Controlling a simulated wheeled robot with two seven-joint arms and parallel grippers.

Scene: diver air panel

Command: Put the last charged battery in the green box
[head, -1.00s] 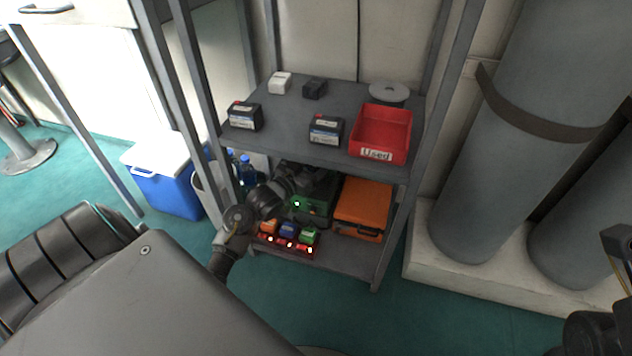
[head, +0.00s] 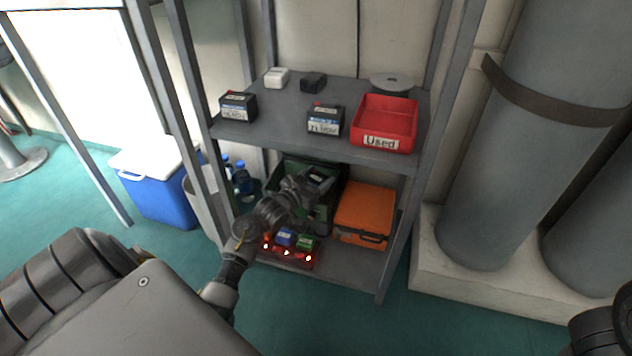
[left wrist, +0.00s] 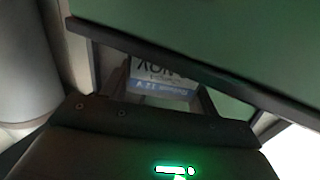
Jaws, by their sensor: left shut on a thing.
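My left gripper (head: 312,184) is on the lower shelf, at the green box (head: 326,216), and is shut on a dark battery (head: 321,174) with a pale label. In the left wrist view the battery label (left wrist: 162,77) shows upside down between the fingers, with a large green surface of the box (left wrist: 220,40) close beside it. The gripper and arm hide part of the box. I cannot tell how far inside the box the battery is, or whether it touches it. My right gripper is not in view.
A charger (head: 290,256) with red lights and coloured blocks sits at the lower shelf's front. An orange case (head: 363,212) stands right of the green box. The upper shelf holds two dark labelled batteries (head: 238,106) (head: 325,119) and a red "Used" bin (head: 385,142). Shelf posts flank the opening.

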